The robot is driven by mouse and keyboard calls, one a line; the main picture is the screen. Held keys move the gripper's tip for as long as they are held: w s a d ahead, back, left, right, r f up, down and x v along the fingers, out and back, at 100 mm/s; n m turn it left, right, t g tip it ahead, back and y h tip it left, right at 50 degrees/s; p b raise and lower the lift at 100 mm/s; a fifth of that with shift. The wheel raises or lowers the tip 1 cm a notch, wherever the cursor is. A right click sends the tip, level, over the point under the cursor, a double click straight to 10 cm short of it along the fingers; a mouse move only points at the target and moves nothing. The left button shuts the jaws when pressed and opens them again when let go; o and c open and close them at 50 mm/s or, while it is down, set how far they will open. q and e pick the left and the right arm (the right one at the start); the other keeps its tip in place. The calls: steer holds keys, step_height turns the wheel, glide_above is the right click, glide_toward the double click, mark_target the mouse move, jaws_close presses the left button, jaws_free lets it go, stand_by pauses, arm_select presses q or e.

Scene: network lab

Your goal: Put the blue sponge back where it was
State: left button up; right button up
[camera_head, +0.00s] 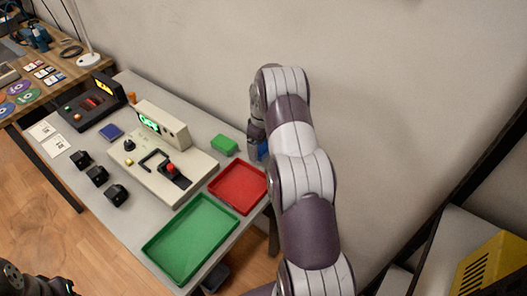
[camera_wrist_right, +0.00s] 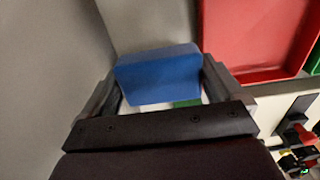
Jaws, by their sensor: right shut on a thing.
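My right gripper (camera_wrist_right: 160,88) is shut on the blue sponge (camera_wrist_right: 158,76), which sits between the two fingers in the right wrist view. In the head view my right arm reaches to the table's far right end, and a little of the blue sponge (camera_head: 263,149) shows beside the gripper (camera_head: 257,147). It is just right of the green sponge (camera_head: 224,145) and behind the red tray (camera_head: 238,187). I cannot tell whether the blue sponge touches the table. A dark part of my left arm (camera_head: 32,282) shows at the bottom left; its jaws are not clear.
A green tray (camera_head: 190,238) lies in front of the red tray. A beige console (camera_head: 160,165) with a joystick and a red knob stands mid-table. Several black blocks, a flat blue square (camera_head: 111,131) and a dark device (camera_head: 92,103) lie left. The wall is close behind.

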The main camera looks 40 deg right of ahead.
mark_target(263, 144)
steer(key=shift+w+d+f, duration=0.1)
steer(key=shift+d+f, duration=0.05)
steer(key=shift+f, duration=1.05)
steer(key=shift+d+f, duration=0.15)
steer(key=shift+f, duration=1.05)
steer(key=o, duration=0.6)
steer(key=shift+o, duration=0.2)
step_height(263, 144, up, 12)
steer(key=shift+f, duration=0.2)
steer(key=shift+a+r, duration=0.15)
steer(key=shift+r, duration=0.25)
steer(key=s+a+r+m, duration=0.1)
steer(key=s+a+r, duration=0.2)
steer(key=a, duration=0.4)
steer(key=s+a+r, duration=0.2)
steer(key=s+a, duration=0.1)
steer(key=a, duration=0.4)
steer(key=s+a+m, duration=0.1)
steer(key=s+a, duration=0.4)
steer(key=s, duration=0.2)
steer(key=s+a+r+m+t, duration=0.1)
steer(key=s+a, duration=0.4)
steer(key=s, duration=0.3)
steer(key=shift+s+a, duration=0.25)
steer(key=shift+a, duration=0.1)
